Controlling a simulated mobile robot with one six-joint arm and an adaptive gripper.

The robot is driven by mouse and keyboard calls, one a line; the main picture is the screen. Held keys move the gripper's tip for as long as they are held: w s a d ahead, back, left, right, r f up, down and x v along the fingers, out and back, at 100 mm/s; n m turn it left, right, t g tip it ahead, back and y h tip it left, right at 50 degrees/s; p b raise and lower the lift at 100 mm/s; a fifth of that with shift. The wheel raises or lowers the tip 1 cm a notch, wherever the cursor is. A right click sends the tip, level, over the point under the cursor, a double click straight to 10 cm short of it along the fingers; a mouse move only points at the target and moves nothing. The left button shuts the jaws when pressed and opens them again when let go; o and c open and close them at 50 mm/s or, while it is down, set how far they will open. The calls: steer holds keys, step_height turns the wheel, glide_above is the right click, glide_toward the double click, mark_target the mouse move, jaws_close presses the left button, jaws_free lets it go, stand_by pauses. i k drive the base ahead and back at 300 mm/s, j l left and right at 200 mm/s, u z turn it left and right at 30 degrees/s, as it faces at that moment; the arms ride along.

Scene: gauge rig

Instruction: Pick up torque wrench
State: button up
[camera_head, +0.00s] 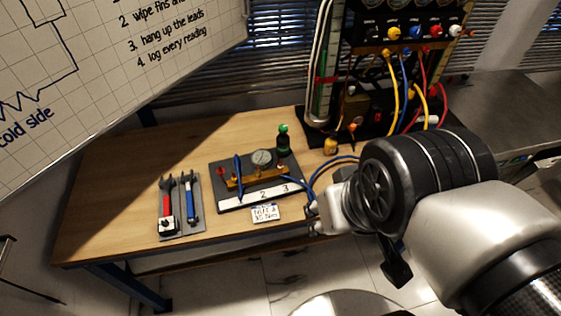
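Two wrench-like tools lie side by side on a grey tray (184,234) at the left of the wooden bench. One has a red handle (166,205) with a white and black piece at its near end. The other has a blue handle (191,207). I cannot tell for sure which is the torque wrench. My gripper (313,217) is at the bench's front edge, well to the right of the tray and apart from both tools. It is small and partly hidden by my arm, so its opening is unclear.
A dark gauge board (225,192) with a round gauge (262,158) and blue hoses stands between tray and gripper. A small label card (265,213) lies before it. A green-topped bottle (283,138) and a cable rack (385,75) stand behind. The bench's far left is clear.

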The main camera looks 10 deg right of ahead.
mark_target(166, 183)
steer(key=i+j, duration=0.1)
steer(key=j, duration=0.85)
steer(key=i+j, duration=0.15)
steer(key=j, duration=0.85)
steer(key=i, duration=0.05)
